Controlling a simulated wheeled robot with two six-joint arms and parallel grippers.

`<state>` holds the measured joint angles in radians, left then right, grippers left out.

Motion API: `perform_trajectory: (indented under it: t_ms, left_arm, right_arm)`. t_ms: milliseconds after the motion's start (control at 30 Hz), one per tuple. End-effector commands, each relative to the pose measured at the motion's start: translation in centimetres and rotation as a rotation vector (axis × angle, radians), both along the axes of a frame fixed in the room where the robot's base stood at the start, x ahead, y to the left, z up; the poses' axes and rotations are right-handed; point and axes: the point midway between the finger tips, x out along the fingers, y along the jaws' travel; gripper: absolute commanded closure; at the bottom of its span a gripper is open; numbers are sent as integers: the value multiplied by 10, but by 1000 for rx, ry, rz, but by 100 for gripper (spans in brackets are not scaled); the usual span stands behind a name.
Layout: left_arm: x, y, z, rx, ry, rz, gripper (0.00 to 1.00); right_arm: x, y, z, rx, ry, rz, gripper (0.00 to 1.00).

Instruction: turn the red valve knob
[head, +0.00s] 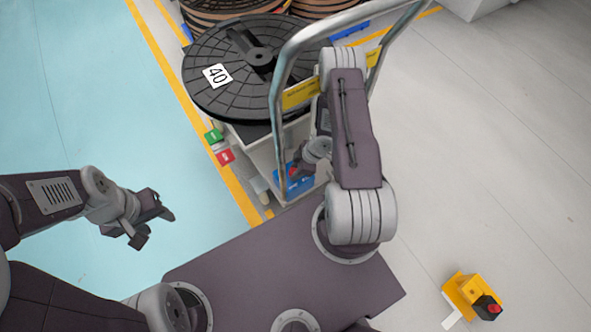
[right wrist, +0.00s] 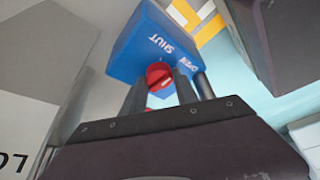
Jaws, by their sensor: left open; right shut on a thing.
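The red valve knob (right wrist: 158,74) sits on the face of a blue box (right wrist: 148,40) marked SHUT and OPEN in the right wrist view. My right gripper (right wrist: 161,88) is shut on the knob, with one dark finger on each side of it. In the head view the blue box (head: 281,183) and a bit of red knob (head: 293,172) show low on the cart's near end. My right arm hides much of that gripper there. My left gripper (head: 154,228) is open and empty, over the blue floor at the left.
A large black reel (head: 225,95) labelled 40 lies on top of the cart. A bent metal handle rail (head: 277,110) rises beside my right arm. Green (head: 214,136) and red (head: 225,156) blocks are at the cart's left side. A yellow box with a red button (head: 470,295) stands lower right.

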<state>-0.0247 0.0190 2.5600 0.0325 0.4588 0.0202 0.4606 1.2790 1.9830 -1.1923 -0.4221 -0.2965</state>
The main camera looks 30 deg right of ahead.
Motion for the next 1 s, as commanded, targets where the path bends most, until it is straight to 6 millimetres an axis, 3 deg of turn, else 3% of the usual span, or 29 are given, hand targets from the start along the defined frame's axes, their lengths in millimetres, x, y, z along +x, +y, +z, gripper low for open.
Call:
perform_trajectory:
  t_ms: [500, 1000]
  left_arm:
    - [0, 0, 11, 0, 0, 0, 53]
    - [0, 0, 17, 0, 0, 0, 53]
  right_arm:
    - [-3, 2, 1, -1, 3, -368, 100]
    - [-2, 2, 0, 0, 0, -507, 100]
